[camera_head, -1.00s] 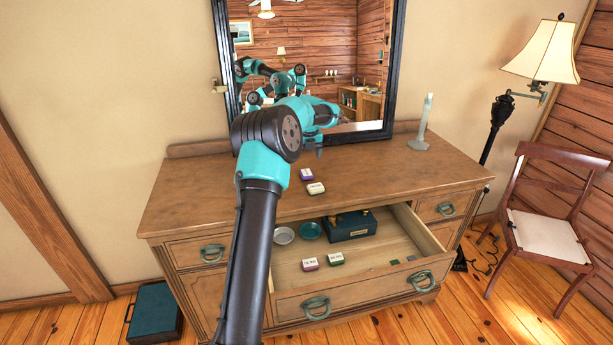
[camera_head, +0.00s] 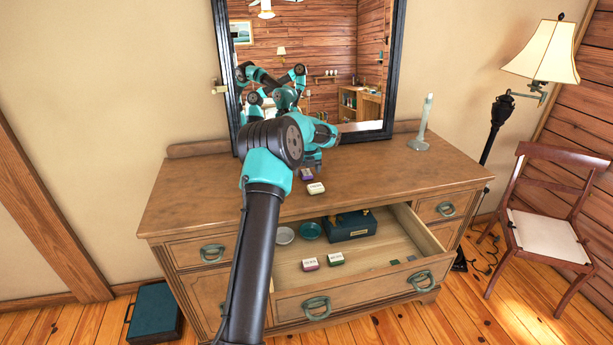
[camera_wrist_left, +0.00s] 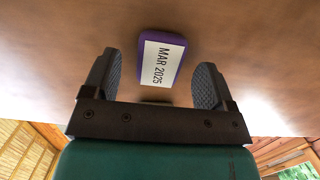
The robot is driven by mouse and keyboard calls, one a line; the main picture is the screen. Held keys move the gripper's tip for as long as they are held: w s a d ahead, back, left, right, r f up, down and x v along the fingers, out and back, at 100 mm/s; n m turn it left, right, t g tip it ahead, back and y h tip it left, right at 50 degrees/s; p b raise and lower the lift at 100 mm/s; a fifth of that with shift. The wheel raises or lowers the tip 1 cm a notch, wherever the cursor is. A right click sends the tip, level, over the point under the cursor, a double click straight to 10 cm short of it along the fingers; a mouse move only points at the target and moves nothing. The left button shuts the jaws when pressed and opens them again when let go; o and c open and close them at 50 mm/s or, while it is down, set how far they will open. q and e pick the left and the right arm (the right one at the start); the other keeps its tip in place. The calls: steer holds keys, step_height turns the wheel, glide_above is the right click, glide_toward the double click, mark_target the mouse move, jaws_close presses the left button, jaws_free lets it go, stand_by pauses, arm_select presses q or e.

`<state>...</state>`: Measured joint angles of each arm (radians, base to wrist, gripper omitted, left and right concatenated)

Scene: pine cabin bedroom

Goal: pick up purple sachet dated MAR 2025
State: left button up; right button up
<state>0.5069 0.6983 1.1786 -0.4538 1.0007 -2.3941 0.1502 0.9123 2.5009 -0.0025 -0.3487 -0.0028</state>
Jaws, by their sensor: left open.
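The purple sachet (camera_wrist_left: 162,60) with a white label reading MAR 2025 lies on the brown dresser top in the left wrist view. My left gripper (camera_wrist_left: 156,72) is open, with one finger on each side of the sachet and a gap to both. In the head view my left gripper (camera_head: 313,167) is low over the dresser top, and the purple sachet (camera_head: 307,175) shows partly below it. My right gripper is not in view.
A white-labelled sachet (camera_head: 316,188) lies just in front on the dresser top (camera_head: 400,172). The open drawer holds a green sachet (camera_head: 335,259), a dark teal box (camera_head: 350,228) and two round dishes. A candlestick (camera_head: 422,125) stands at right; the mirror (camera_head: 390,70) is behind.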

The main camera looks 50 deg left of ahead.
arm_select(q)
steer(key=shift+a+f, duration=0.1)
steer(key=shift+f, duration=0.4)
steer(key=c, duration=1.1)
steer(key=shift+o, duration=0.2)
steer(key=shift+r, duration=1.85)
steer(key=s+d, duration=0.3)
steer(key=d, duration=0.1)
steer(key=s+d+r, duration=0.1)
steer(key=s+d, duration=0.6)
steer(key=d, duration=0.1)
steer(key=shift+s+r, duration=0.15)
steer(key=shift+s, duration=0.1)
